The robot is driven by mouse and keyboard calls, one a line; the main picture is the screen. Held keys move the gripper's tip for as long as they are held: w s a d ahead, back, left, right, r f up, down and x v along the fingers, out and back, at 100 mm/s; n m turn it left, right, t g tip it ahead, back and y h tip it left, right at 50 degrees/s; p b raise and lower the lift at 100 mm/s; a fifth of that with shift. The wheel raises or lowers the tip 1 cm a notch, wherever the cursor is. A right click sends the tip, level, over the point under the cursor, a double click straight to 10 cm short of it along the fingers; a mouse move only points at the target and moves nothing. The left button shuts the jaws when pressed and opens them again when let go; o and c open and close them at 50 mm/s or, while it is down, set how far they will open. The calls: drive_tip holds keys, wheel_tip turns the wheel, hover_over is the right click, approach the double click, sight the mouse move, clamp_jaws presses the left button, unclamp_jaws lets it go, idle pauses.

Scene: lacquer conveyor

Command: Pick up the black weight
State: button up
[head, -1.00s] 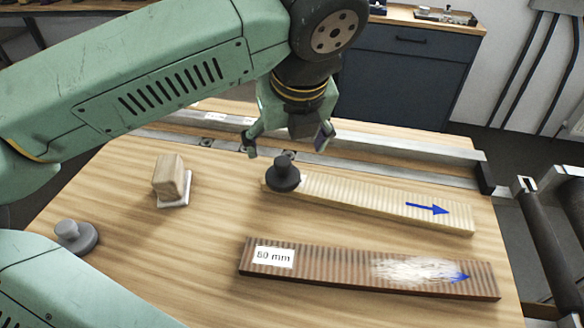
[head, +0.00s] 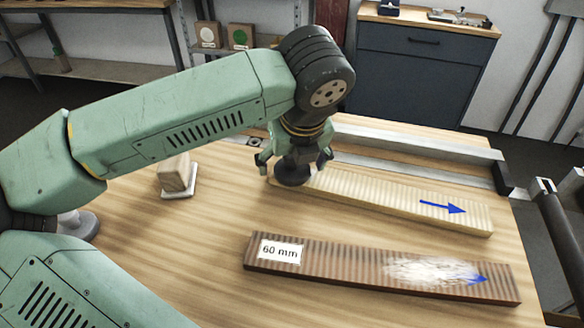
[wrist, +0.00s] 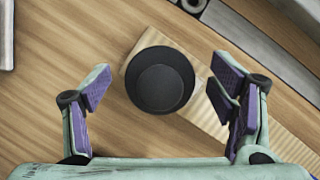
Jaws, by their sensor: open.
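The black weight (head: 291,177) stands on the left end of the light ridged board (head: 400,198), the one with a blue arrow. In the wrist view the weight (wrist: 160,80) shows from above as a round disc with a smaller round knob. My gripper (head: 295,160) is over the weight, and part of the weight is hidden behind it in the head view. In the wrist view my gripper (wrist: 162,92) is open, with one finger on each side of the weight and a gap between the weight and each finger.
A darker ridged board (head: 345,266) with a "60 mm" label and a white smear lies in front. A wooden block on a white base (head: 175,176) stands left. A grey weight (head: 82,224) is partly hidden by my arm. Metal rails (head: 420,149) run along the back.

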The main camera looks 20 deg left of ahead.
drive_tip(key=shift+c, duration=0.2)
drive_tip(key=c, duration=1.6)
